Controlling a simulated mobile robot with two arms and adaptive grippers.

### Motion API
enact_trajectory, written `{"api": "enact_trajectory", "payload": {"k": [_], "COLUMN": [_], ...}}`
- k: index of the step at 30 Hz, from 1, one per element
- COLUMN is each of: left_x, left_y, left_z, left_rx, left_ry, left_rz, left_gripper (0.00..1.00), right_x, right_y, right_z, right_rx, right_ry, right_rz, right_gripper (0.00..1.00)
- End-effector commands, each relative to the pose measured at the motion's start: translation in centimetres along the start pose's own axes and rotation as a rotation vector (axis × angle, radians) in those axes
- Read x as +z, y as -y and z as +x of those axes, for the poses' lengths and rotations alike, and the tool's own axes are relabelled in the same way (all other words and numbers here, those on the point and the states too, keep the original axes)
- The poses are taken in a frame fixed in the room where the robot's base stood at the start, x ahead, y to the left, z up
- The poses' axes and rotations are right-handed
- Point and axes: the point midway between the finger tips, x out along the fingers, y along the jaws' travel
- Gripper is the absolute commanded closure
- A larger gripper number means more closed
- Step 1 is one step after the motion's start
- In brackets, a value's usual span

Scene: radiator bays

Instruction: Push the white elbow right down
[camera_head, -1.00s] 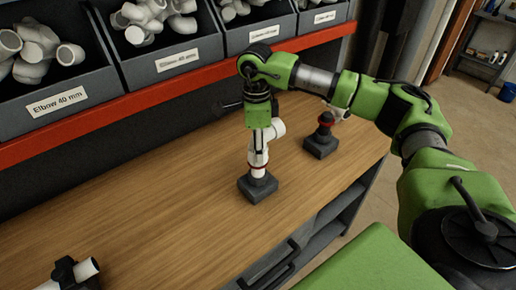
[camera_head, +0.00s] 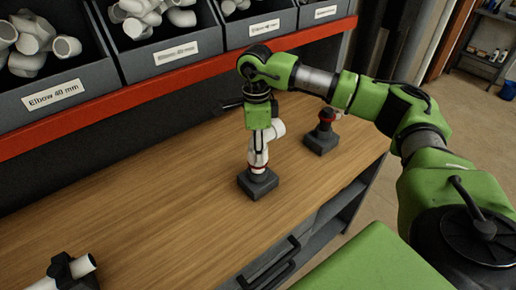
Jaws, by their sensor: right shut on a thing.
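The white elbow (camera_head: 278,128) sits on top of a white upright piece on a dark square base (camera_head: 258,184) on the bench. My right gripper (camera_head: 259,148) comes straight down over it and is shut on the elbow. The fingers and wrist hide part of the elbow and of the joint below, so I cannot tell how deep it sits. My left gripper does not show.
A second dark base (camera_head: 321,141) with a red ring stands to the right. A clamp with a white pipe (camera_head: 83,266) is at the lower left. Bins of white fittings (camera_head: 62,93) stand above a red rail (camera_head: 100,129). The middle of the wooden bench (camera_head: 160,205) is clear.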

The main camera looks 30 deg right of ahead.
Motion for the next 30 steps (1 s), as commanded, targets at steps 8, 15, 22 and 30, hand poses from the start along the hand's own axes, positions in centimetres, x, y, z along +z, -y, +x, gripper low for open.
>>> {"api": "enact_trajectory", "payload": {"k": [8,15,22,30], "left_x": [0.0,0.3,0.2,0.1], "left_y": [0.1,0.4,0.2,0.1], "left_z": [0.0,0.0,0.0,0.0], "left_rx": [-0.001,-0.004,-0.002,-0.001], "left_ry": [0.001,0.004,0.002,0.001], "left_rz": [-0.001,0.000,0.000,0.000], "left_gripper": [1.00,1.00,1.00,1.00], "right_x": [0.0,0.1,0.1,0.1], "right_y": [0.0,0.1,0.1,0.1], "right_z": [0.0,-0.5,-4.3,-9.8], "right_rx": [-0.001,-0.002,-0.005,-0.004], "right_ry": [0.001,0.002,0.005,0.003], "right_rz": [0.000,0.000,0.000,0.000], "right_gripper": [0.42,0.42,0.42,0.42]}}
